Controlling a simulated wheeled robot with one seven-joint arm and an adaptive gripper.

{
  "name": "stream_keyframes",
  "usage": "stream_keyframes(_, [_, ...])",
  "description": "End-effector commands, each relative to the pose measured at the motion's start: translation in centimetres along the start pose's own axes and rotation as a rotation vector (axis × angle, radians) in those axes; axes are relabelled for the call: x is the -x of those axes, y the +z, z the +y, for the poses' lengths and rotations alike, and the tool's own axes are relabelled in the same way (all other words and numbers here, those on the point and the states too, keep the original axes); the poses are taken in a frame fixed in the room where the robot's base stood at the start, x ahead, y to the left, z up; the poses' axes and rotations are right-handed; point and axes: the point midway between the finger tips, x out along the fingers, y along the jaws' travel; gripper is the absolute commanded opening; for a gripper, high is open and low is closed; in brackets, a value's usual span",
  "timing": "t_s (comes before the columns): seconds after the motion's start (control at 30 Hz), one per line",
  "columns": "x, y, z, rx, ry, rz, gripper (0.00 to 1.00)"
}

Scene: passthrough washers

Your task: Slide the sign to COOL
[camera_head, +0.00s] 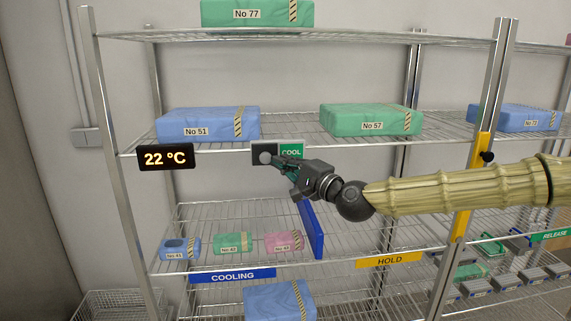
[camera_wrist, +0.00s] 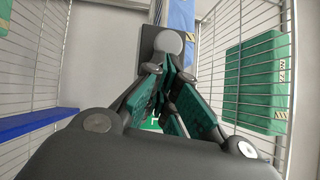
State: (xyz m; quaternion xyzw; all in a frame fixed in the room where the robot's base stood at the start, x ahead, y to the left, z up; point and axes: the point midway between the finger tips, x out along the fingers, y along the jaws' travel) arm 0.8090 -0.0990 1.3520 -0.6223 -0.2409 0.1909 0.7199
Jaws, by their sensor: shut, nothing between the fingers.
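The sliding sign (camera_head: 291,152) sits on the front edge of the middle shelf. Its right part is green and reads COOL; its left part is a dark grey plate with a pale round knob (camera_head: 265,157). The knob also shows in the wrist view (camera_wrist: 168,43), just beyond my fingertips, in front of the grey plate (camera_wrist: 147,62). My gripper (camera_head: 275,159) is shut and empty, its tips at the right side of the knob. I cannot tell whether they touch it. The fingers hide the lower part of the green face.
A display reading 22 °C (camera_head: 166,157) hangs left of the sign. Blue pack No 51 (camera_head: 215,122) and green pack No 57 (camera_head: 372,119) lie on the shelf above. A blue divider (camera_head: 312,230) stands below my gripper, between the COOLING (camera_head: 232,276) and HOLD (camera_head: 389,260) labels.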

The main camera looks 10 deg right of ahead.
Motion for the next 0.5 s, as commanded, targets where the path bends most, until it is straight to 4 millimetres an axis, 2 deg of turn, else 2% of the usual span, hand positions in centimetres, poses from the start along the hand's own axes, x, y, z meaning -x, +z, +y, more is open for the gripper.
stream_keyframes(0.27, [1.2, -1.4, 0.5, -0.002, -0.001, -0.002, 0.00])
stream_keyframes(0.4, [2.3, -2.7, 0.6, -0.003, -0.002, -0.006, 0.00])
stream_keyframes(0.5, [3.8, -2.6, 0.3, -0.003, -0.002, -0.009, 0.00])
